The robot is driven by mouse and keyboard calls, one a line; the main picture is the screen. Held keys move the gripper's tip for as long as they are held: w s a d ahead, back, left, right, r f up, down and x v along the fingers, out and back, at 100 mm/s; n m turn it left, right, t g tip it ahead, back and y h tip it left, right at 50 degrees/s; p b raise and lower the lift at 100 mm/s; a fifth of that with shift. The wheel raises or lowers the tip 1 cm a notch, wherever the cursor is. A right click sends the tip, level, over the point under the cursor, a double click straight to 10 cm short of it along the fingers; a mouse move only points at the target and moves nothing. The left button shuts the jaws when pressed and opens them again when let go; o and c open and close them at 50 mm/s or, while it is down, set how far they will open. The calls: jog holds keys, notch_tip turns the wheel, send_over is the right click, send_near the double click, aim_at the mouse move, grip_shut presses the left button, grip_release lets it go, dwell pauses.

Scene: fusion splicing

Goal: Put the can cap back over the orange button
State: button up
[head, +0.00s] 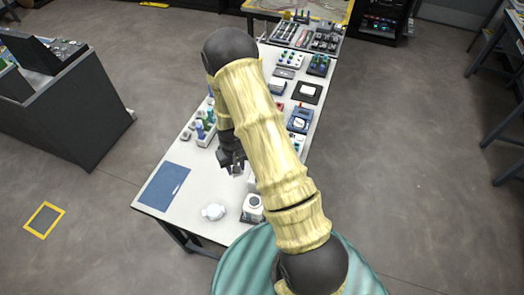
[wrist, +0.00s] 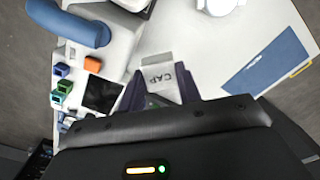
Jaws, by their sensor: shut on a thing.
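My gripper (head: 236,170) is over the white table, left of my arm in the head view. In the wrist view its dark fingers (wrist: 160,97) are shut on a pale grey piece marked "CAP" (wrist: 158,75), the can cap. The cap is too small to make out in the head view. A small orange square (wrist: 92,64) shows left of the fingers in the wrist view, apart from the cap. I cannot tell for sure that it is the orange button.
A blue mat (head: 165,186) lies at the table's near left. A thick blue curved part (wrist: 78,28) is at upper left in the wrist view. My arm hides the table's middle.

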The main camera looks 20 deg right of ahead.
jog(key=d+r+m+p, duration=0.1)
jog(key=d+m, duration=0.1)
jog(key=d, duration=0.1)
jog(key=s+d+r+m+p, duration=0.1)
jog(key=d+r+m, duration=0.1)
jog(key=d+m, duration=0.1)
jog(key=s+d+r+m+p, duration=0.1)
jog(key=d+r+m+p, duration=0.1)
jog(key=d, duration=0.1)
jog(key=shift+d+r+m, duration=0.2)
jog(key=shift+m, duration=0.1)
jog(key=shift+d, duration=0.1)
jog(key=shift+f, duration=0.1)
jog(key=shift+f, duration=0.1)
jog(key=shift+f+b, duration=1.4)
jog(key=shift+f, duration=0.65)
jog(key=shift+f+b, duration=0.35)
jog(key=shift+f, duration=0.05)
jog(key=shift+f, duration=0.15)
jog(key=shift+s, duration=0.15)
